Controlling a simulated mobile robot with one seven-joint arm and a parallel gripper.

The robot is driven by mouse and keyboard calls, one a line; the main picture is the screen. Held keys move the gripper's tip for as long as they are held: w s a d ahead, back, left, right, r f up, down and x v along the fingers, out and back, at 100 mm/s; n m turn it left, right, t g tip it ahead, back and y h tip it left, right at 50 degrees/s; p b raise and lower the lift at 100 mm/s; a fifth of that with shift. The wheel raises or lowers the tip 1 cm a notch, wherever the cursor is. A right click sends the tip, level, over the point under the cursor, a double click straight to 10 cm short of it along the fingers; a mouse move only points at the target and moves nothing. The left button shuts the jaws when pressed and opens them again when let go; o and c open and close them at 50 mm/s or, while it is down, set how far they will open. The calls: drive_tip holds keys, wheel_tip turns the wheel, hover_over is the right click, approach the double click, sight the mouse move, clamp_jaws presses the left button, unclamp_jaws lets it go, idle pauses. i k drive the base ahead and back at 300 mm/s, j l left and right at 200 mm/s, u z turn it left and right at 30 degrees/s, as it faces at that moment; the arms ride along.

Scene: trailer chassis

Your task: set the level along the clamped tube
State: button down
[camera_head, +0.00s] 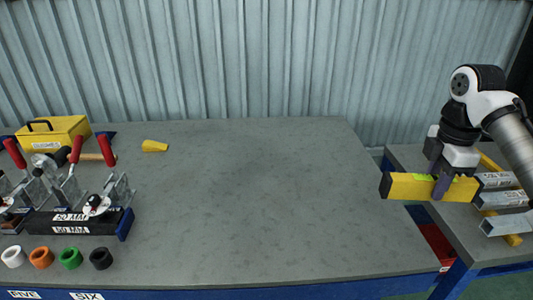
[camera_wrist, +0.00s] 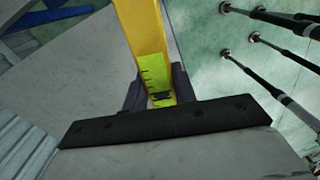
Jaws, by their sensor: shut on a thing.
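The level, a yellow bar with a green vial window, shows in the head view (camera_head: 408,187) and the wrist view (camera_wrist: 140,30). My gripper (camera_head: 440,186) is shut on it, with dark fingers on both sides near the vial in the wrist view (camera_wrist: 158,95). The level is held roughly horizontal above the gap between the two tables. A clamp fixture (camera_head: 125,222) with several red-handled clamps stands at the far left, far from my gripper. Its dark front carries "50 MM" labels.
Several grey square tubes (camera_head: 497,200) lie on yellow supports on the right table, close to the level. The grey main table (camera_head: 255,200) is clear in the middle. A yellow toolbox (camera_head: 70,128), a small yellow piece (camera_head: 154,146) and coloured rings (camera_head: 70,258) are at left.

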sight(56, 218)
drive_tip(key=j, duration=0.65)
drive_tip(key=j+z, duration=0.15)
drive_tip(key=j, duration=0.55)
drive_tip(key=k+j, duration=0.15)
drive_tip(key=j, duration=0.5)
drive_tip(key=j+z, duration=0.15)
drive_tip(key=j, duration=0.5)
drive_tip(key=j+z, duration=0.1)
drive_tip(key=j, duration=1.1)
drive_tip(key=k+j+z, duration=0.1)
drive_tip(key=j, duration=1.1)
